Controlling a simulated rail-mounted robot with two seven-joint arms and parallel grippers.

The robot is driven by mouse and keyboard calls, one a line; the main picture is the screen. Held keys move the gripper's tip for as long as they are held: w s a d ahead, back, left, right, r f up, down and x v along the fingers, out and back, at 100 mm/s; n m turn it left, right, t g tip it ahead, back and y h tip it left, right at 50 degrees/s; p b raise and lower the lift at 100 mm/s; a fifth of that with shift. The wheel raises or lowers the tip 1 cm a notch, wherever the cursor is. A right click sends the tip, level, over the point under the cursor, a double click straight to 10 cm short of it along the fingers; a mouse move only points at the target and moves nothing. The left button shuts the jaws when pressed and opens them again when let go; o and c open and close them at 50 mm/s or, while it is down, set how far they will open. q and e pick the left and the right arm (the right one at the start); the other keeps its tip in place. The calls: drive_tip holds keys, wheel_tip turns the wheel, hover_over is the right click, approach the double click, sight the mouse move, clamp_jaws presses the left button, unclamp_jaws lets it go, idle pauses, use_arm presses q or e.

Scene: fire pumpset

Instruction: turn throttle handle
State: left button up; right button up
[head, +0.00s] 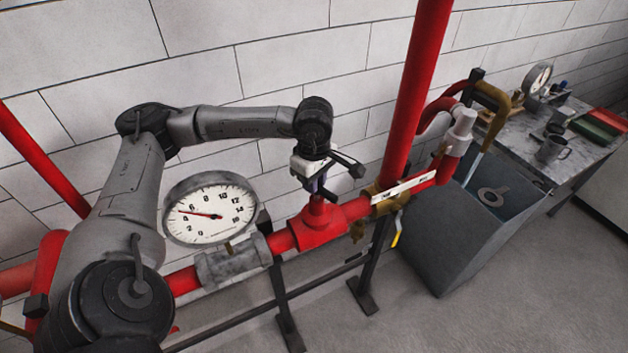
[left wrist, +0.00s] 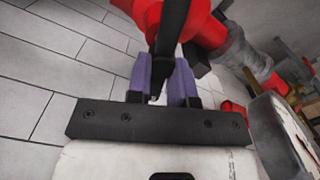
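The throttle handle is a dark bar on top of a red valve body (head: 317,224) in the pipe line. In the left wrist view the black handle (left wrist: 172,28) runs between my left gripper's two purple fingers (left wrist: 164,78). The fingers lie close along both sides of it and look shut on it. In the head view my left gripper (head: 318,184) points down just above the red valve body, and its fingers partly hide the handle there. My right gripper is in neither view.
A round pressure gauge (head: 210,210) stands left of the valve, above a grey pipe coupling (head: 232,260). A thick red vertical pipe (head: 412,95) rises close on the right. A grey tank (head: 462,235) and a workbench (head: 525,150) stand farther right. A white brick wall is behind.

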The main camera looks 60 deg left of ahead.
use_arm(q)
drive_tip(key=o, duration=0.4)
drive_tip(key=shift+c, duration=0.2)
drive_tip(key=shift+r, duration=0.1)
wheel_tip(320, 180, up, 14)
drive_tip(key=p, duration=0.2)
drive_tip(key=shift+f, duration=0.2)
drive_tip(key=shift+w, duration=0.1)
idle(0.4)
